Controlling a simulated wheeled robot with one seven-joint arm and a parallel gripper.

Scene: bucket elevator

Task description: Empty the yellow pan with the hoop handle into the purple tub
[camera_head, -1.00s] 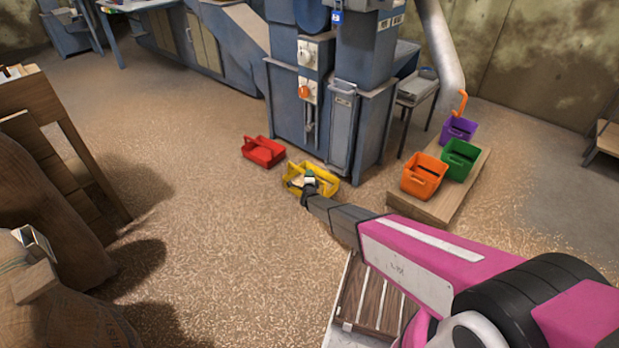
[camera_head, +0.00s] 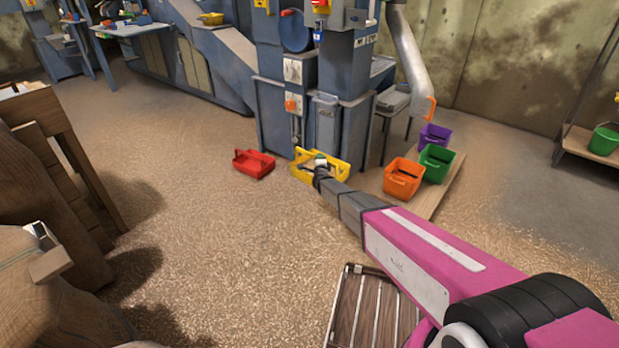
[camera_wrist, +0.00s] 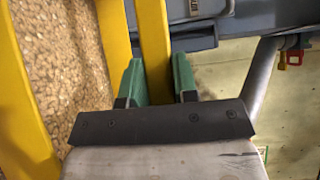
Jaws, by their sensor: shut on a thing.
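The yellow pan (camera_head: 334,167) is at the foot of the blue machine, in front of its casing. My gripper (camera_head: 319,166) is at the pan and partly covers it. In the wrist view, the two green fingers of my gripper (camera_wrist: 160,82) are shut on the yellow hoop handle (camera_wrist: 152,45). Pale grain-like stuff (camera_wrist: 66,62) shows between yellow parts at the left of that view; I cannot tell whether all of it lies inside the pan. The purple tub (camera_head: 436,134) stands at the back of a low wooden platform to the right.
A red pan (camera_head: 253,163) lies on the floor left of the yellow one. Green (camera_head: 436,160) and orange (camera_head: 403,178) tubs stand in front of the purple one. The blue machine (camera_head: 345,100) blocks the back.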

